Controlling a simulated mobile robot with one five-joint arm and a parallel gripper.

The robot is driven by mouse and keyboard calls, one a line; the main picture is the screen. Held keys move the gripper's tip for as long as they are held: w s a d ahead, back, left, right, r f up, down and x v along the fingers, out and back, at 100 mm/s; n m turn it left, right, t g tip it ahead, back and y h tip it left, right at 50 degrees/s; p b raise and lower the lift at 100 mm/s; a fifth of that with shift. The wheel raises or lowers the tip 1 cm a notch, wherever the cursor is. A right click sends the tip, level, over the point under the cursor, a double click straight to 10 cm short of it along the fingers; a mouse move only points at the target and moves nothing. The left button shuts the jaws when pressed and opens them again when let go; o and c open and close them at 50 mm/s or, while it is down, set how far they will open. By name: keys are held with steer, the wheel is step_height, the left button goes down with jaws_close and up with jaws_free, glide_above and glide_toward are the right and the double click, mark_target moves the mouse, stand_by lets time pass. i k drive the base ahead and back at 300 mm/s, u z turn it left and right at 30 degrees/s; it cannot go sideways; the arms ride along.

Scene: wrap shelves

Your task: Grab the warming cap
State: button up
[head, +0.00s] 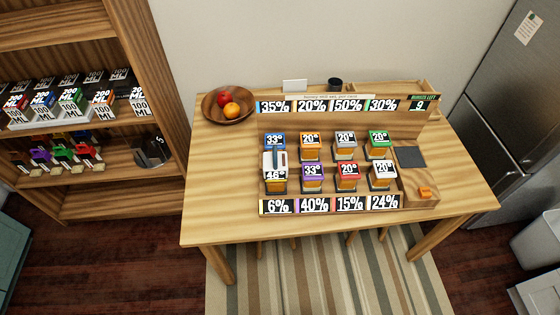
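A white cap-like piece with a dark teal bar on top (275,162) sits on the front-left jar of the wooden rack on the table. The label below it reads 46°. It looks like the warming cap, but no name on it is readable. The jar under it is mostly hidden. Other amber jars stand in two rows beside and behind it, with coloured lids marked 20° or 33°, such as a purple-lidded jar (312,178) just to its right. My gripper is not in view.
The table (220,220) also holds a fruit bowl (212,108) at back left, a dark square pad (410,157) and a small orange object (425,193) at right. A wooden shelf (165,120) with boxes and coloured pieces stands left. A fridge (520,90) stands right.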

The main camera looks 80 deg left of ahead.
mark_target(275, 163)
steer(key=u, duration=0.05)
steer(key=k, duration=2.35)
steer(key=u, duration=2.3)
steer(key=i, duration=1.5)
steer(key=z, duration=0.1)
